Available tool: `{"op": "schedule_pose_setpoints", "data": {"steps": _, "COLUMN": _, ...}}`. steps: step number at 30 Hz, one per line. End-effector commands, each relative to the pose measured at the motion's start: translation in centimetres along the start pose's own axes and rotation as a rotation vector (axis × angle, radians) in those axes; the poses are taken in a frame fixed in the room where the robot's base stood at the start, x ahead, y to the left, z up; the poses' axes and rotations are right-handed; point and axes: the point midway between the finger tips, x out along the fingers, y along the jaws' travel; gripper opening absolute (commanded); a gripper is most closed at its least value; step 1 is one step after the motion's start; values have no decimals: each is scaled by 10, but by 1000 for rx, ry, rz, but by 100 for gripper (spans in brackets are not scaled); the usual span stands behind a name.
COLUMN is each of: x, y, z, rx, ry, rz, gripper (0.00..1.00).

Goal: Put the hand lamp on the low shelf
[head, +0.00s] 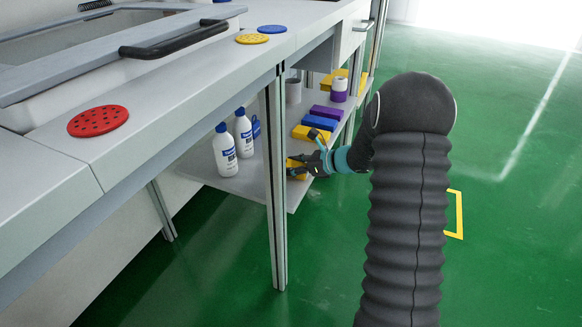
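The low shelf (216,180) is a pale board under the workbench. My gripper (300,164) reaches in at the shelf's front edge, behind the bench leg in the picture. A small yellow and dark thing (293,164) shows at my fingertips, partly hidden by the fingers and the leg. It may be the hand lamp, but it is too small to be sure. I cannot tell whether my fingers are closed on it, or whether it touches the shelf.
Two white bottles (225,152) with blue labels stand on the shelf, a blue thing (256,127) behind them. Blue (320,122) and purple (327,112) blocks lie farther back. A bench leg (276,200) stands in front. Green floor (520,220) is clear at right.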

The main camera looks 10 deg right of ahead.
Motion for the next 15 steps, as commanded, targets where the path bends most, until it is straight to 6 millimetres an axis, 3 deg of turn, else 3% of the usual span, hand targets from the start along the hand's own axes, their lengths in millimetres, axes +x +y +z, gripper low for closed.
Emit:
{"op": "schedule_pose_setpoints", "data": {"steps": 7, "x": 1, "y": 0, "z": -4, "rx": 1, "ry": 0, "rz": 0, "gripper": 1}}
{"op": "schedule_pose_setpoints", "data": {"steps": 8, "x": 1, "y": 0, "z": -3, "rx": 0, "ry": 0, "rz": 0, "gripper": 59}}
{"op": "schedule_pose_setpoints", "data": {"steps": 9, "x": 1, "y": 0, "z": -3, "rx": 1, "ry": 0, "rz": 0, "gripper": 69}}
{"op": "schedule_pose_setpoints", "data": {"steps": 10, "x": 1, "y": 0, "z": -3, "rx": 1, "ry": 0, "rz": 0, "gripper": 76}}
{"op": "schedule_pose_setpoints", "data": {"steps": 15, "x": 0, "y": 0, "z": -3, "rx": 1, "ry": 0, "rz": -1, "gripper": 76}}
